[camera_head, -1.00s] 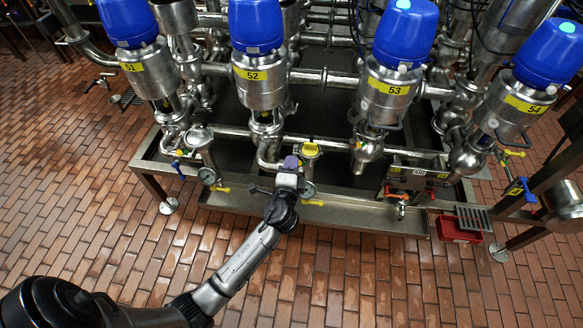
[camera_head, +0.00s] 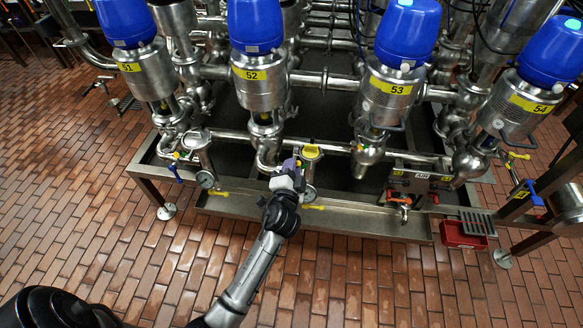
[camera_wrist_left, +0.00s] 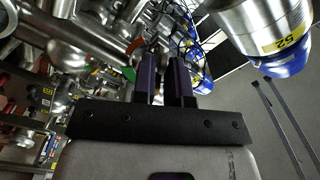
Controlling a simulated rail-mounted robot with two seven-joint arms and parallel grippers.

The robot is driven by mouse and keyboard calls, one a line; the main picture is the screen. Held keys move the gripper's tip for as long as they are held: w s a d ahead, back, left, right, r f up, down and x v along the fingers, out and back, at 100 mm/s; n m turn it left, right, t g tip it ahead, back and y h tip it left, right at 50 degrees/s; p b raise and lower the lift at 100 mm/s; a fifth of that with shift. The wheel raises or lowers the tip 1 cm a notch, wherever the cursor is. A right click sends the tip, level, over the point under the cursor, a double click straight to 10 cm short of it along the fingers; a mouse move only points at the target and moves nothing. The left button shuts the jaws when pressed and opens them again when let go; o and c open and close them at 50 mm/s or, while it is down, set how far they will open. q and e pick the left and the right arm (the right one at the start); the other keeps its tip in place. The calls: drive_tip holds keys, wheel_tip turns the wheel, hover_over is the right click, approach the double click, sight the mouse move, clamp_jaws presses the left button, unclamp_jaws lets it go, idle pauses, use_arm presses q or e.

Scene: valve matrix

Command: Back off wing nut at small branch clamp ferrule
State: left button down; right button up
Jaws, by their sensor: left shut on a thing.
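My left gripper (camera_head: 290,164) is at the front of the pipework below valve 52, beside a yellow-capped fitting (camera_head: 311,151). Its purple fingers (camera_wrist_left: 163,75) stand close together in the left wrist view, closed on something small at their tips. The wing nut and the clamp ferrule are too small and too covered by the gripper to make out clearly. My right gripper is in neither view.
Blue-topped valves 51 (camera_head: 128,22), 52 (camera_head: 256,25), 53 (camera_head: 408,30) and 54 (camera_head: 551,50) stand behind. Yellow-handled taps and a gauge (camera_head: 206,179) are near the front. A red bin (camera_head: 462,235) stands at the right. The brick floor in front is clear.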

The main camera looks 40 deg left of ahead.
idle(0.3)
use_arm(q)
drive_tip(key=c, duration=1.4)
unclamp_jaws()
drive_tip(key=shift+o, duration=0.7)
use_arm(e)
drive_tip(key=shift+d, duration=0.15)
